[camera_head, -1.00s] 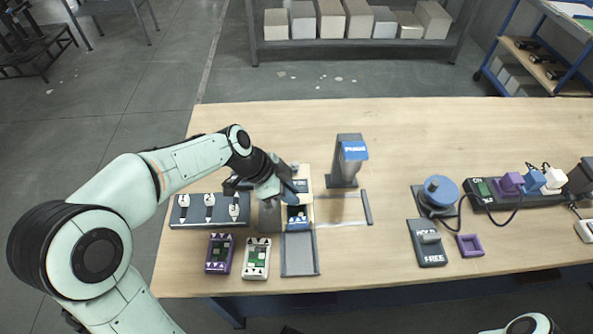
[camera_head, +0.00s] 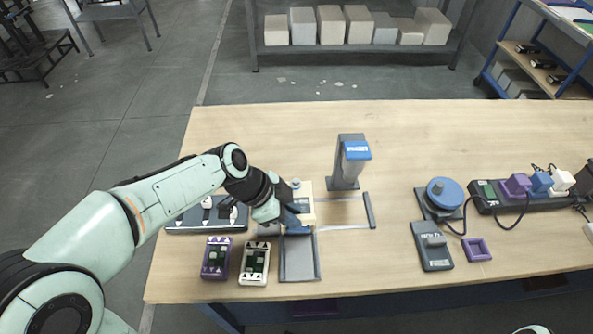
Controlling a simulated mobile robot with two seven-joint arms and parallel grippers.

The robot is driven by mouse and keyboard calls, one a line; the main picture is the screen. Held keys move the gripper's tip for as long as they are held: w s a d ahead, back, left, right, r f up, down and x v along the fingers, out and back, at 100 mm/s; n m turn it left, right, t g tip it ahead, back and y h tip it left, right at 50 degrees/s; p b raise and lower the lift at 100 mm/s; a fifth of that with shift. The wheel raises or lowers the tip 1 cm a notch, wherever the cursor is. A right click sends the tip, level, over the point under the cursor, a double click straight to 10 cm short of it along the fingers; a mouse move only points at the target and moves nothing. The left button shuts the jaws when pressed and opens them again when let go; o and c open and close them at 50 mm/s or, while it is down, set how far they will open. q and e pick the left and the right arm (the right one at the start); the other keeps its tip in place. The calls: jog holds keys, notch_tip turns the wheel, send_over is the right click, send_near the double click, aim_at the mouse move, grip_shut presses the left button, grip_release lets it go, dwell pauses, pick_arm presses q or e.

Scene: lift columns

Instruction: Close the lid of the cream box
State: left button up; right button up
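A cream box (camera_head: 308,216) stands left of the middle of the table, behind a grey tray (camera_head: 300,262). A dark panel shows on its top. My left gripper (camera_head: 294,221) is low over the box's front left part and covers much of it. A blue piece shows beside the fingertips at the tray's back edge; I cannot tell whether it belongs to the box. The lid's position is hidden, as is whether the fingers touch it or are open or shut. My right gripper is out of view.
Purple (camera_head: 216,258) and cream (camera_head: 254,264) cased devices lie left of the tray. A grey stand (camera_head: 346,165) rises behind right.

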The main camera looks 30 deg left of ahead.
pick_arm(q)
jog(key=shift+o, duration=1)
jog(key=shift+s+a+f, duration=0.1)
jog(key=shift+s+f, duration=0.05)
jog(key=shift+f, duration=0.3)
jog(key=shift+w+r+p, duration=0.2)
jog(key=shift+r+p, duration=1.7)
jog(key=shift+r, duration=1.35)
